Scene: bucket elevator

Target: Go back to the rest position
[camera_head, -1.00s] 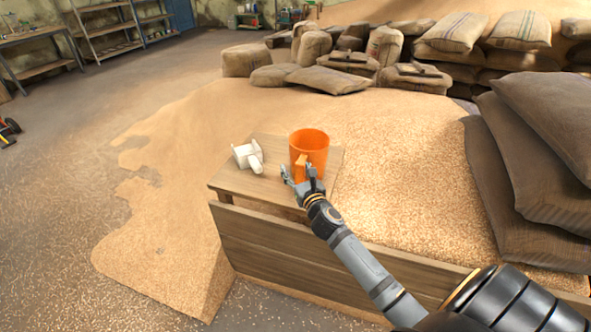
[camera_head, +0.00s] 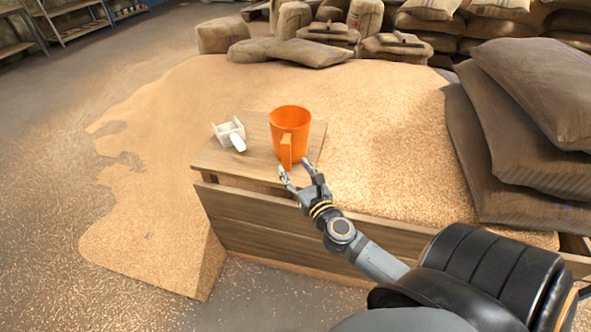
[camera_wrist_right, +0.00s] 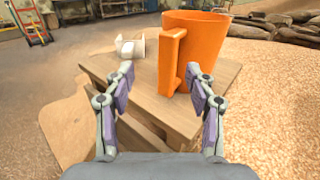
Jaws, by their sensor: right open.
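My right gripper (camera_head: 299,178) is open and empty, just in front of the orange mug-like bucket (camera_head: 291,133). In the right wrist view, its two fingers (camera_wrist_right: 165,88) stand apart, with the orange bucket (camera_wrist_right: 199,50) and its handle beyond them. The bucket stands upright on a small wooden table (camera_head: 262,172). A white scoop (camera_head: 229,133) lies on the same table, left of the bucket. My left gripper does not show.
A large grain heap (camera_head: 375,120) surrounds the table, with a wooden board (camera_head: 255,225) along its front. Full sacks (camera_head: 530,95) are stacked at the right, and more sacks (camera_head: 290,52) stand at the back.

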